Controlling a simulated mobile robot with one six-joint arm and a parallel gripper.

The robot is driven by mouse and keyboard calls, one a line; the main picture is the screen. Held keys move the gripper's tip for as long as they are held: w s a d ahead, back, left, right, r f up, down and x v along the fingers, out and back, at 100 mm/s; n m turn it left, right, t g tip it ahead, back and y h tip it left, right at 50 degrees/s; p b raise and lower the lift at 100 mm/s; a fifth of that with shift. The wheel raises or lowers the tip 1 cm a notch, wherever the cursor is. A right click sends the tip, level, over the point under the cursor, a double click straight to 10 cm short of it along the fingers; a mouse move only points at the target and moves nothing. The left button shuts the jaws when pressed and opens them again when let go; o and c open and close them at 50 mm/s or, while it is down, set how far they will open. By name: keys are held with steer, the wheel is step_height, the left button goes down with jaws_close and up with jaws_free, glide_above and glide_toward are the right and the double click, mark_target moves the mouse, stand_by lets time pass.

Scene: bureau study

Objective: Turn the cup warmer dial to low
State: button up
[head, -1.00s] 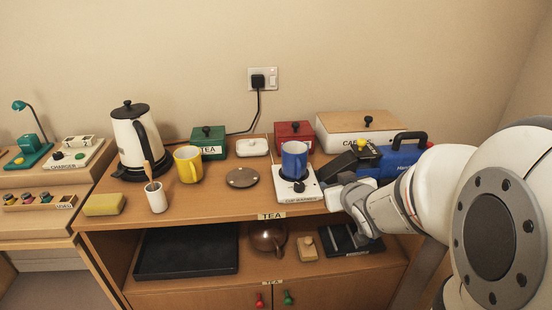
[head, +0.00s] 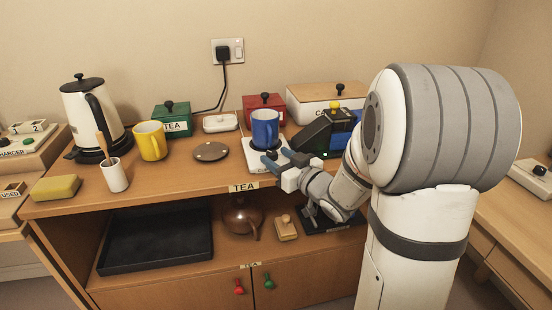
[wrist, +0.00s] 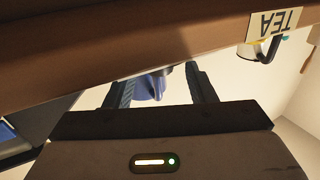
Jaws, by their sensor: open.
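The white cup warmer (head: 251,156) stands near the front edge of the tea counter with a blue mug (head: 265,130) upright on it. My gripper (head: 274,164) is at the front right of the warmer, low and close to it, and covers much of its front. The dial and its label are hidden behind the gripper, so its setting cannot be read. In the wrist view my gripper (wrist: 162,76) has its two fingers apart, with nothing held between them. The blue mug (wrist: 154,86) shows beyond and between the fingers. I cannot tell whether a finger touches the dial.

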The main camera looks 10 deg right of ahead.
steer(key=shift+w+a, duration=0.3)
steer(key=shift+w, duration=0.35)
steer(key=c, duration=1)
steer(key=shift+o, duration=0.2)
